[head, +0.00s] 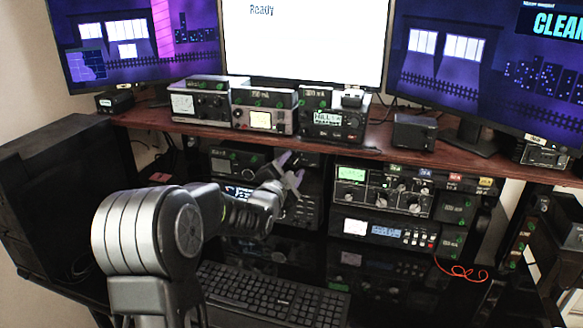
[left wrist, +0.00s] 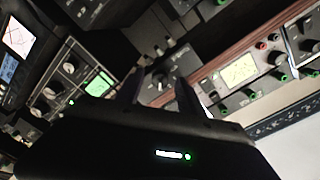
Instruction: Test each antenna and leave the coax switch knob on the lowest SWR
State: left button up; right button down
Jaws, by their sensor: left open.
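My left gripper (head: 294,168) is open in front of the dark gear under the shelf; its fingers point up and right. In the left wrist view a dark box with a round knob (left wrist: 157,80) shows between and beyond the open fingers (left wrist: 160,95); this looks like the coax switch knob. The fingers appear apart from it, and its setting is too small to read. In the head view my gripper hides most of that box. A tuner with a green-lit meter (head: 351,173) and several knobs sits to the right. My right gripper is not in view.
A meter with a yellow-lit dial (head: 261,120) stands on the wooden shelf (head: 200,128) among other radios. The middle monitor (head: 300,50) reads "Ready"; the right monitor (head: 470,60) shows cut-off "CLEAN" text. A keyboard (head: 270,295) and a red cable (head: 462,272) lie on the black desk.

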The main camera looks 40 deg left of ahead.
pick_arm(q)
jog(key=b+v, duration=0.1)
jog(key=v, duration=0.7)
jog(key=shift+w, duration=0.1)
jog(key=shift+c, duration=0.5)
jog(key=shift+a, duration=0.1)
grip_shut()
dwell(1.0)
